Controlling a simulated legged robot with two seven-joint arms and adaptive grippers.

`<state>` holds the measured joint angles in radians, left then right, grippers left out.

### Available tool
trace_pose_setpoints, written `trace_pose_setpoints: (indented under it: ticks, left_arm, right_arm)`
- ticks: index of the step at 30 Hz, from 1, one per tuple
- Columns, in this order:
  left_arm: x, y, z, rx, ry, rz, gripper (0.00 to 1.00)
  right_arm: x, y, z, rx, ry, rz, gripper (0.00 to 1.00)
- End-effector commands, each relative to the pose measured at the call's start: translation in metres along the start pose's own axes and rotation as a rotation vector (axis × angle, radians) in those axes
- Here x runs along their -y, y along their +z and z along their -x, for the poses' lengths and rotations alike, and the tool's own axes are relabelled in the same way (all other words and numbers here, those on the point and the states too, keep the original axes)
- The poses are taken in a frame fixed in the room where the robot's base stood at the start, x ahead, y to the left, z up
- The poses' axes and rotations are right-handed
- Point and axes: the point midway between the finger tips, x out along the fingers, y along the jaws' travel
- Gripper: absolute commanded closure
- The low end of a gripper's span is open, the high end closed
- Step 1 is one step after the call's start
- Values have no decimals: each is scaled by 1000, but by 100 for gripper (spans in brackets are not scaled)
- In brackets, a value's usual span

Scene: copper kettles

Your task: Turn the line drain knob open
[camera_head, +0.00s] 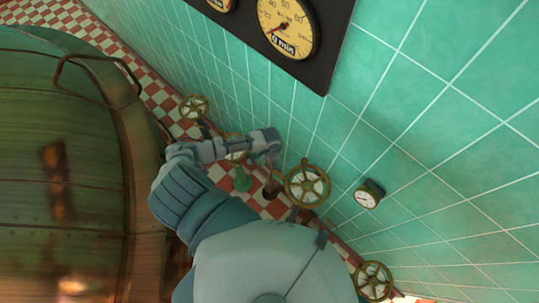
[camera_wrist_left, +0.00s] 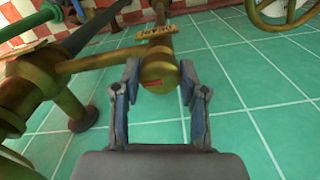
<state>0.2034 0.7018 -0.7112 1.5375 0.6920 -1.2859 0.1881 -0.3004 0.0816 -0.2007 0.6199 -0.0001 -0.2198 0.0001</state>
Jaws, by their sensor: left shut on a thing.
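In the left wrist view, a brass cylindrical knob (camera_wrist_left: 157,76) with a red mark on its rounded end sits between the two fingers of my left gripper (camera_wrist_left: 160,70). The fingers are shut on it, one on each side. A small brass tag (camera_wrist_left: 157,32) lies across the pipe just behind the knob; its lettering is too small to read. In the head view, my left gripper (camera_head: 272,161) reaches in among the valves near the tiled wall. The knob itself cannot be made out there. My right gripper is not in view.
Handwheels stand along the wall: one beside the gripper (camera_head: 307,186), one farther back (camera_head: 195,106), one lower right (camera_head: 373,281). A large copper kettle (camera_head: 60,170) fills the left. Brass pipework (camera_wrist_left: 35,90) is left of the fingers.

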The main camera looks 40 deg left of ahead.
Motion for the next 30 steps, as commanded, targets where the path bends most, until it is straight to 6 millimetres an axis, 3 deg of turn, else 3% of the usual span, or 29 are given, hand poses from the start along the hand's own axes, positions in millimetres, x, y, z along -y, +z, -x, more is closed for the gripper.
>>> trace_pose_setpoints:
  ticks: [1,4,16,30]
  left_arm:
    - [2,-8,5,-20,-2,2,55]
    - [2,-6,4,-17,-2,2,33]
    - [3,-2,9,-8,-1,1,33]
    - [3,-4,102,-11,-2,-1,33]
  right_arm:
    - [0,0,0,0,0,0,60]
    - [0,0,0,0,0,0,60]
    - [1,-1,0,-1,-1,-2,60]
    - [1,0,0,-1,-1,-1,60]
